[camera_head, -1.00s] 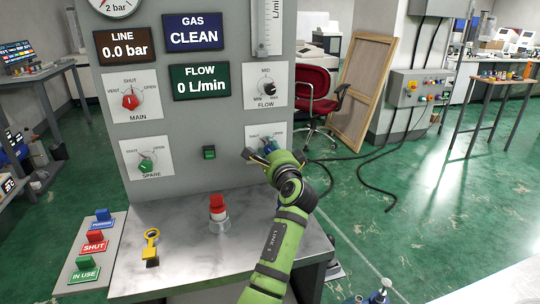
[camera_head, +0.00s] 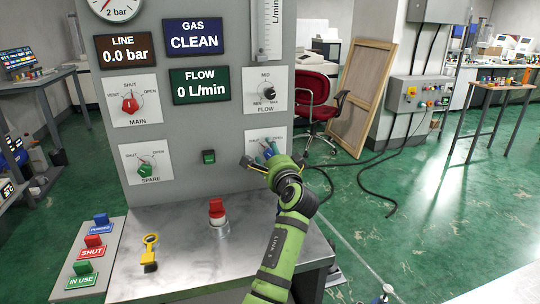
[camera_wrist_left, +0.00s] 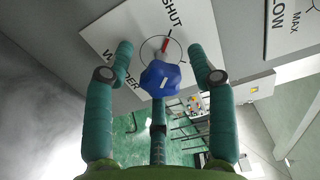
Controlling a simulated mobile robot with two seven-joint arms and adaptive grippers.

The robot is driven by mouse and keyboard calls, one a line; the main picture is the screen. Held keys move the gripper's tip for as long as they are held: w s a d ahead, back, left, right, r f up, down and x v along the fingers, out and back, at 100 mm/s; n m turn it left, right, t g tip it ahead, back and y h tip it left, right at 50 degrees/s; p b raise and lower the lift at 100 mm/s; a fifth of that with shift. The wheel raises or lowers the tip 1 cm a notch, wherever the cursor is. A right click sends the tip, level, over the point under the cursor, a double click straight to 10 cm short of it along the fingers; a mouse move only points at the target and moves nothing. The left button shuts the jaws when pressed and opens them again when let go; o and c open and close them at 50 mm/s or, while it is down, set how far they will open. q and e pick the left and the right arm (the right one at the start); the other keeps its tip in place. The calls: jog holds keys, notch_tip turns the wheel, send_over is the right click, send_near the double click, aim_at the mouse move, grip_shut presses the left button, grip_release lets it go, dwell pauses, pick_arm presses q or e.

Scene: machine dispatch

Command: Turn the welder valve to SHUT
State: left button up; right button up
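The welder valve is a blue knob (camera_wrist_left: 161,82) on a white plate (camera_wrist_left: 118,28) marked SHUT and WELDER in the left wrist view. A red pointer mark (camera_wrist_left: 165,46) lies on the dial ring towards the word SHUT. In the head view the plate (camera_head: 257,137) is at the panel's lower right, and the knob is largely hidden by my gripper. My left gripper (camera_head: 274,155) is in front of the knob. Its fingers (camera_wrist_left: 166,62) are spread on either side of the knob, with visible gaps, not clamped on it. My right gripper is not in view.
The panel also carries the MAIN knob (camera_head: 129,104), SPARE knob (camera_head: 147,169) and FLOW knob (camera_head: 269,93). Displays read LINE 0.0 bar, GAS CLEAN and FLOW 0 L/min.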

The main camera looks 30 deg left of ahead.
pick_arm(q)
jog(key=shift+s+d, duration=0.15)
jog(key=v, duration=1.1)
jog(key=shift+s+d, duration=0.2)
jog(key=shift+d, duration=0.05)
